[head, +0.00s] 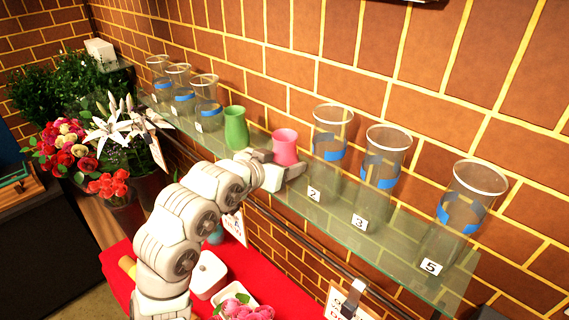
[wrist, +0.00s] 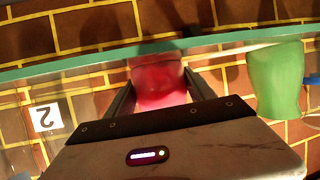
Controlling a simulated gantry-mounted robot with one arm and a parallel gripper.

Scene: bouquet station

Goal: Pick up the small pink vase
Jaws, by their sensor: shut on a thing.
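The small pink vase (head: 285,147) stands at the glass shelf in the head view, between a green vase and the clear cylinder marked 2. My gripper (head: 277,163) reaches it from the front and is shut on it. In the wrist view the pink vase (wrist: 160,85) sits between the two fingers of my gripper (wrist: 160,92). Its lower part is partly hidden by my gripper in the head view. I cannot tell whether its base touches the shelf.
Clear cylinders (head: 328,150) with blue bands line the glass shelf (head: 390,235) on both sides. A brick wall is behind. Flowers (head: 115,130) stand at left, and a red-covered table (head: 270,290) lies below.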

